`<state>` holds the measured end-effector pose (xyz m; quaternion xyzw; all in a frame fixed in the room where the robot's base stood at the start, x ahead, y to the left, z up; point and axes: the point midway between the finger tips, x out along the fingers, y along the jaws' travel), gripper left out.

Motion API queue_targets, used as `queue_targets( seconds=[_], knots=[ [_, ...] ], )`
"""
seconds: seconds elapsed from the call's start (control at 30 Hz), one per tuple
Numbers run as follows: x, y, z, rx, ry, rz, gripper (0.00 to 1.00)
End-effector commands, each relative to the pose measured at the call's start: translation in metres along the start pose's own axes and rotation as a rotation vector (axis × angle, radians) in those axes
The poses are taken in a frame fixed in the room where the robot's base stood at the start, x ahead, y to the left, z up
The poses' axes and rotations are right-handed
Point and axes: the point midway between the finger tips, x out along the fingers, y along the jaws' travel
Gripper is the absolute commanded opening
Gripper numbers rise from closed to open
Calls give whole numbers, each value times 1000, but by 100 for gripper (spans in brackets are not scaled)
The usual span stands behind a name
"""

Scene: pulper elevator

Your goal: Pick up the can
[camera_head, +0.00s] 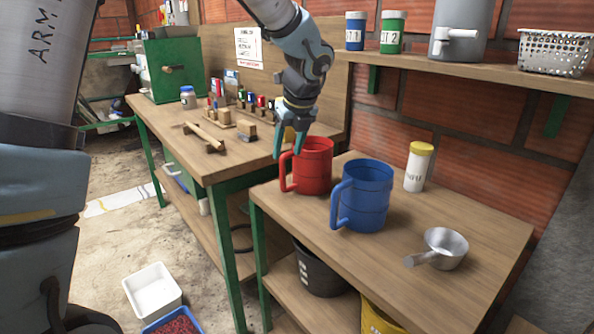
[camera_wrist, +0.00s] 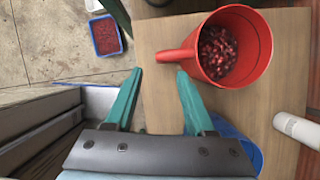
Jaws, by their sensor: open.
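Two handled cans stand upright on the near wooden table (camera_head: 470,215). The red can (camera_head: 315,165) is toward the back left, its handle pointing left; the wrist view shows dark red berries inside it (camera_wrist: 265,45). The blue can (camera_head: 365,195) stands to its right and nearer. In the wrist view the blue can (camera_wrist: 245,145) is partly hidden behind my gripper. My gripper (camera_head: 288,152) points down beside the red can's handle. Its teal fingers (camera_wrist: 158,76) are spread and empty, just short of the handle in the wrist view.
A white jar with a yellow lid (camera_head: 418,168) and a metal scoop (camera_head: 447,249) stand on the same table. A shelf (camera_head: 440,65) with containers runs above. A workbench (camera_head: 225,155) with small tools adjoins at left. A white tub (camera_head: 152,291) sits on the floor.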

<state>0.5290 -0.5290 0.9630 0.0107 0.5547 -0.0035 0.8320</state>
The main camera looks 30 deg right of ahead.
Motion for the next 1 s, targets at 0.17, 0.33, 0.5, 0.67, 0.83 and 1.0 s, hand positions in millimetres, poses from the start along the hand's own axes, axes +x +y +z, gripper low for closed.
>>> queue_targets(
  seconds=[0.17, 0.33, 0.5, 0.67, 0.83, 1.0],
  knots=[
    [30, 1, -1, 0, 4, 4, 55],
    [46, 1, -1, -1, 3, 2, 55],
    [69, 1, 1, -2, 4, 3, 55],
    [89, 1, 1, -3, 3, 2, 55],
    [94, 1, 1, -4, 2, 1, 55],
    [93, 1, 1, -4, 2, 1, 50]
  ],
)
